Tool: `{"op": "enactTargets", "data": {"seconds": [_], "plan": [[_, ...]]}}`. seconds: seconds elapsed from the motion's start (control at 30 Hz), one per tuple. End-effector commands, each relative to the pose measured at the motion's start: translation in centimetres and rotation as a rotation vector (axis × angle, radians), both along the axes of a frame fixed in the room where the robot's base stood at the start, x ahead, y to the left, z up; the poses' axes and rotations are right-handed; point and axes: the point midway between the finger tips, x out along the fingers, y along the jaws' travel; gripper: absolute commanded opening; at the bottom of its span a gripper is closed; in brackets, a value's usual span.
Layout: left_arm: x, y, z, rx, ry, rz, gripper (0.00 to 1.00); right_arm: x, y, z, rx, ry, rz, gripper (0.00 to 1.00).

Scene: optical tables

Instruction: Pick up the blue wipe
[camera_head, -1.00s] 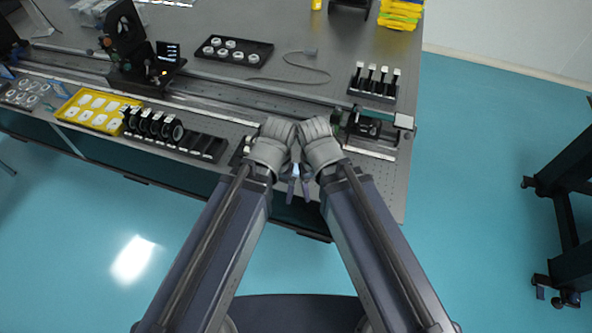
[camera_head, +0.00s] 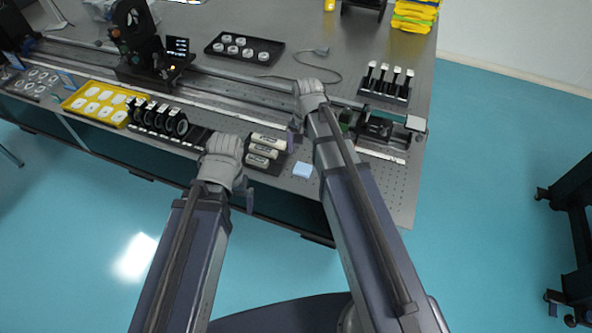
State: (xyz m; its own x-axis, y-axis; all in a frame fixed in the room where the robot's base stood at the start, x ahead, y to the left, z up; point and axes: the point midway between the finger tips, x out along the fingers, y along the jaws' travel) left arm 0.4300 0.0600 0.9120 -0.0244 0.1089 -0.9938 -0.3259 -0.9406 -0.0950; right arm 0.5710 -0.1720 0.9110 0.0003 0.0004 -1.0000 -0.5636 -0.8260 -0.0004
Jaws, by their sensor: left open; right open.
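The blue wipe (camera_head: 303,170) is a small light-blue square lying flat near the front edge of the table, just left of my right forearm. My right gripper (camera_head: 293,136) is above the table, up and slightly left of the wipe and apart from it in the picture. It is open and mostly hidden by its wrist. My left gripper (camera_head: 247,197) is open at the front edge, left of and lower than the wipe. I see nothing held in either gripper.
A dark tray with several white labelled cylinders (camera_head: 263,150) stands left of the wipe. A rack of black ring mounts (camera_head: 158,117) and a yellow tray (camera_head: 75,103) are further left. A rail (camera_head: 240,90) crosses the table (camera_head: 400,192). A black holder (camera_head: 386,88) stands at right.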

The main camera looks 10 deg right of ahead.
Motion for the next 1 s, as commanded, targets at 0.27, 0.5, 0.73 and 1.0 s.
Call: {"op": "enactTargets", "data": {"seconds": [0.27,0.5,0.73,1.0], "plan": [[0.0,0.0,-2.4,0.000,0.000,0.000,0.98,0.0,0.1,-2.4,0.000,0.000,0.003,1.00],[0.0,0.0,-2.6,0.000,0.000,0.000,0.98,0.0,0.1,-2.6,0.000,0.000,0.004,1.00],[0.0,0.0,-4.3,0.000,0.000,0.000,0.98,0.1,0.4,-4.3,0.000,0.000,0.005,1.00],[0.0,0.0,-7.5,0.000,0.000,0.000,0.98,0.1,0.7,-7.5,0.000,0.000,0.005,1.00]]}}
